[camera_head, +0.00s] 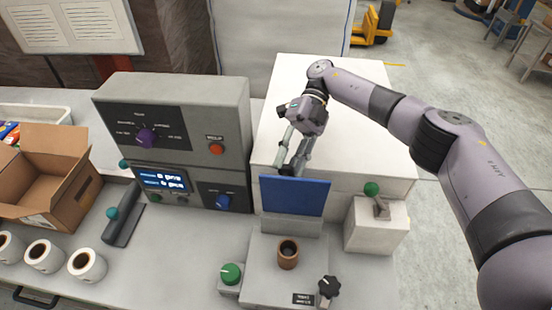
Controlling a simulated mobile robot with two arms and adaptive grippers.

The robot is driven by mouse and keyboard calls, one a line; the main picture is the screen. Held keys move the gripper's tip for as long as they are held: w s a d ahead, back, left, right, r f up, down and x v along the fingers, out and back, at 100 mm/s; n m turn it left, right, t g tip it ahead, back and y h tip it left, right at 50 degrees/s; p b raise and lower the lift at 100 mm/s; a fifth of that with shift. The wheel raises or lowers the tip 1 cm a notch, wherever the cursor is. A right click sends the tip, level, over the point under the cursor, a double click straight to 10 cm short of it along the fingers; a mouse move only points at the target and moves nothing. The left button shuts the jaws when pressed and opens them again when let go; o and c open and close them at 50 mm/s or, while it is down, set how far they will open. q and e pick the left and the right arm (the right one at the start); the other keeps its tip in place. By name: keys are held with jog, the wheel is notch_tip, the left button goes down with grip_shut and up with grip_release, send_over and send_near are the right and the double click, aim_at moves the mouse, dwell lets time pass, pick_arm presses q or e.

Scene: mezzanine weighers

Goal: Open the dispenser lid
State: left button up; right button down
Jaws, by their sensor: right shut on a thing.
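A blue flat panel (295,197), which looks like the dispenser lid, stands nearly upright at the front of the large white box (345,135). My right gripper (291,168) comes in from the upper right, pointing down, and is shut at the panel's top edge. Its fingertips are partly hidden behind the panel, so the exact contact does not show. My left gripper is not in view.
A brown cup (288,254) stands on the grey station below the panel, near a green knob (231,273) and a black knob (328,286). A lever box (376,224) is to the right.

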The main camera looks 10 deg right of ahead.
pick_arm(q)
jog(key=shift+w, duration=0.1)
pick_arm(e)
jog(key=shift+f, duration=0.1)
jog(key=c, duration=1.7)
grip_release()
jog(key=o, duration=0.4)
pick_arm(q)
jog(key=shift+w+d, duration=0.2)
pick_arm(e)
notch_tip(320, 180, up, 10)
